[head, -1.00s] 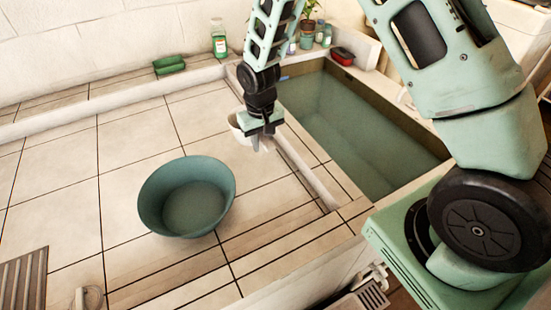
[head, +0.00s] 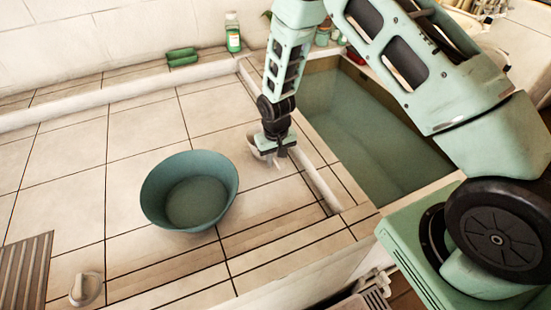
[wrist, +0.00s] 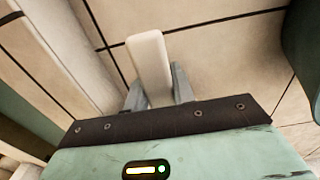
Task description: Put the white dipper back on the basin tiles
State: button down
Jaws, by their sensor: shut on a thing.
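The white dipper (head: 255,148) shows in the head view, partly hidden behind my gripper (head: 277,165). My gripper points down over the tan basin tiles (head: 140,110), between the teal bowl (head: 185,222) and the raised ledge of the water basin. In the wrist view the dipper's pale handle (wrist: 150,62) stands out between the two grey fingers (wrist: 153,90), which are shut on it. The dipper's cup is out of clear sight in the wrist view. I cannot tell whether the dipper touches the tiles.
The water-filled basin (head: 370,140) lies right of the ledge (head: 318,182). A green bottle (head: 233,35) and a green sponge-like block (head: 182,57) stand at the back. A slatted grate (head: 22,270) and a small pale fitting (head: 86,288) are at lower left. Tiles left of the bowl are clear.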

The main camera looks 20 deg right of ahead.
jog(key=shift+f, duration=0.5)
jog(key=shift+f, duration=0.1)
jog(key=shift+f, duration=0.15)
jog(key=c, duration=1.2)
grip_release()
jog(key=shift+o, duration=0.2)
jog(key=shift+r, duration=0.25)
